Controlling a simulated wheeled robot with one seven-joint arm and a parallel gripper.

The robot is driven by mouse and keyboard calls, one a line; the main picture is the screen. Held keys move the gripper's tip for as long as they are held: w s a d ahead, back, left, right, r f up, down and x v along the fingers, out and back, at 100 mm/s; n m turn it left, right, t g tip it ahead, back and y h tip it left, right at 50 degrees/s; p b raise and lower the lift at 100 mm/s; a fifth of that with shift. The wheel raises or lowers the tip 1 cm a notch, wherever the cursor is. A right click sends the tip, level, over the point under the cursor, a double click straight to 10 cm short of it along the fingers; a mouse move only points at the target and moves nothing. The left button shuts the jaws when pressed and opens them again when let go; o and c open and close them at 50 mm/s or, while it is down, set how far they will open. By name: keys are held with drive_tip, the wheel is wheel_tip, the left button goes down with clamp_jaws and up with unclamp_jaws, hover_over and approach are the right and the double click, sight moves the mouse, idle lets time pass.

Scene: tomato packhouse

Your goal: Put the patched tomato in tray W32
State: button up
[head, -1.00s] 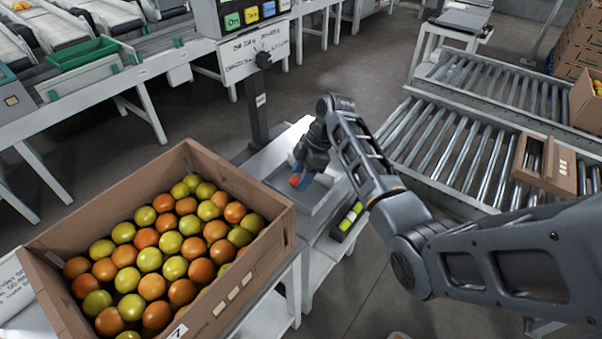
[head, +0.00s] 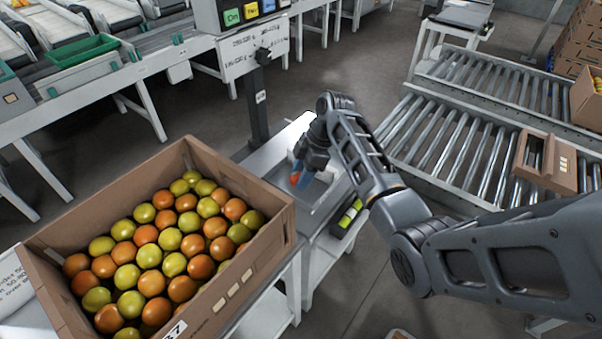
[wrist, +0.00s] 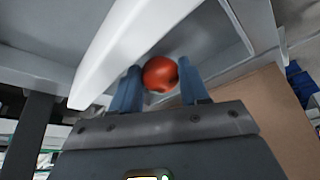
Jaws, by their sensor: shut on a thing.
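My gripper (head: 299,178) is over the grey tray-like top of a white stand (head: 322,195) in the middle of the head view. Its blue fingers are shut on a red-orange tomato (wrist: 160,74), which sits between the fingertips in the wrist view. The tomato also shows as a small orange spot in the head view (head: 295,177). No patch can be made out on the side that shows. I cannot tell whether the tomato touches the surface below. No label reading W32 is legible.
A cardboard box (head: 246,270) full of orange and yellow-green tomatoes stands at the left front. A post (head: 257,110) with a sign stands behind the stand. Roller conveyors (head: 445,145) run at the right, with an open carton (head: 545,163) on them.

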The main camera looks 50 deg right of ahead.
drive_tip(key=shift+f, duration=0.35)
drive_tip(key=o, duration=0.8)
drive_tip(key=shift+c, duration=0.2)
drive_tip(key=shift+c, duration=1.1)
wheel_tip(320, 180, up, 7)
drive_tip(key=p, duration=0.6)
